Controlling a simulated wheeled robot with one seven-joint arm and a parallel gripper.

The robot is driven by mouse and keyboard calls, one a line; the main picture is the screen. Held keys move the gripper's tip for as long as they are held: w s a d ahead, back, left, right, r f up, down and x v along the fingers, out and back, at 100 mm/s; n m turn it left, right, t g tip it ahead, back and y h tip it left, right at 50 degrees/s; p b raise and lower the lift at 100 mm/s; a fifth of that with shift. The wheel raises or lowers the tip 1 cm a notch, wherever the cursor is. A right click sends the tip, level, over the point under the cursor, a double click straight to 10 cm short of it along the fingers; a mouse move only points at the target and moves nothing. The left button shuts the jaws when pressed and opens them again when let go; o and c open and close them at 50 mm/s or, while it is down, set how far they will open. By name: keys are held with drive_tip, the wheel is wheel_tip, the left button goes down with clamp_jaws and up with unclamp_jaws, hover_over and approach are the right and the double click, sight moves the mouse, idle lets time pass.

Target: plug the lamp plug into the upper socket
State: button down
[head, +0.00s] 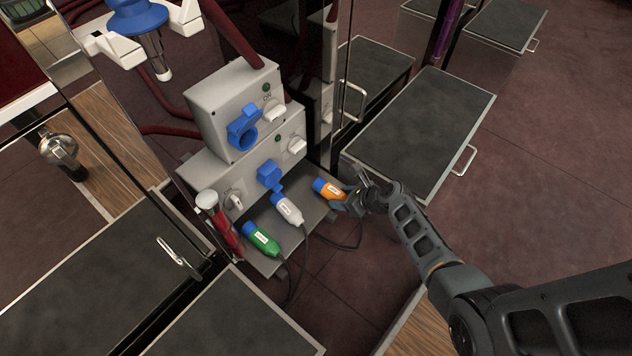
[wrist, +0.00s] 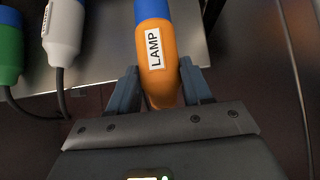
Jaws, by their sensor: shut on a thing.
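The lamp plug is orange with a blue front end and a "LAMP" label; it shows in the head view (head: 328,189) and in the wrist view (wrist: 165,48). My gripper (head: 350,199) is shut on its rear part, with one finger on each side in the wrist view (wrist: 155,88). The plug is at the right end of the metal shelf; I cannot tell whether it touches the shelf. The upper socket (head: 243,128) is blue, with its round opening showing, on the upper grey box (head: 215,97). A lower blue socket (head: 269,173) is on the box below.
A white plug (head: 288,209) and a green plug (head: 262,240) lie on the shelf (head: 262,262), left of the lamp plug, with cables hanging off. A red-filled tube (head: 222,225) stands at the shelf's left. Dark drawer units (head: 420,130) stand to the right.

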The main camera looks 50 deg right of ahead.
sight(337, 192)
drive_tip(key=shift+r+p, duration=1.3)
drive_tip(key=shift+r, duration=0.1)
drive_tip(key=shift+r, duration=0.1)
idle(0.4)
